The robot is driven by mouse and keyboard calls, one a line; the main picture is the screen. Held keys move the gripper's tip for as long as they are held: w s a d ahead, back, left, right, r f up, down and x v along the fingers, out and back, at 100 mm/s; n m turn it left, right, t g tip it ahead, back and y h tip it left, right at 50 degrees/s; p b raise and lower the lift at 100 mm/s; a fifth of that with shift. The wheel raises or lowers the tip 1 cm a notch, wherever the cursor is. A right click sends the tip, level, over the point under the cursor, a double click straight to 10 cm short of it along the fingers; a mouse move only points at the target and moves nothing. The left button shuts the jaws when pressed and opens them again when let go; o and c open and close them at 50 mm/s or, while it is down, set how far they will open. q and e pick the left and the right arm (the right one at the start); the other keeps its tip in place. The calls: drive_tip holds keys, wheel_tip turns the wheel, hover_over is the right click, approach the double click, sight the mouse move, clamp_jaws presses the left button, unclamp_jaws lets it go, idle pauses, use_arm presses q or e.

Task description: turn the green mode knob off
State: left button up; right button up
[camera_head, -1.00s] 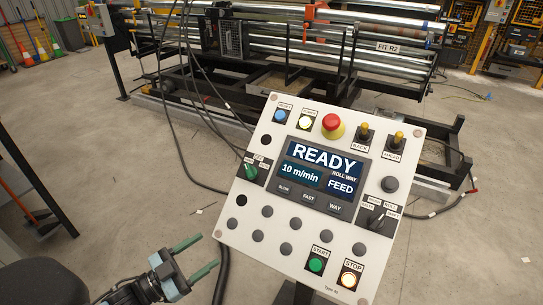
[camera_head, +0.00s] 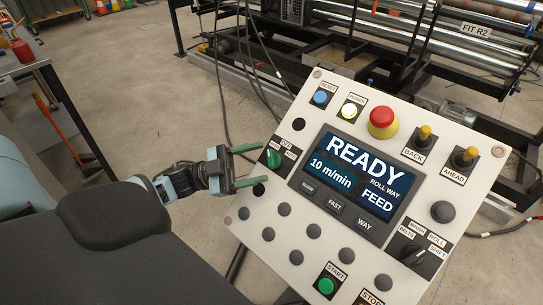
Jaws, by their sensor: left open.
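The green mode knob (camera_head: 273,158) sits on a black label plate near the left edge of the white control panel (camera_head: 315,251). Its label shows OFF at the top middle, with other words at the sides that are too small to read surely. My left gripper (camera_head: 252,165) comes in from the left. Its two green fingers are apart, one above the other, with tips at the panel's left edge close to the knob. Nothing is between them. I cannot tell whether a finger touches the knob. My right gripper is not in view.
The screen (camera_head: 352,177) reads READY, 10 m/min, FEED. A red emergency button (camera_head: 383,119), toggles BACK and AHEAD, a black selector (camera_head: 413,254) and green START button (camera_head: 326,285) are on the panel. The roller machine (camera_head: 440,70) stands behind. A table (camera_head: 38,62) is at left.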

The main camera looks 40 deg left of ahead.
sight(268, 160)
use_arm(q)
drive_tip(key=shift+p+x, duration=0.3)
drive_tip(key=shift+x, duration=1.95)
drive_tip(key=c, duration=1)
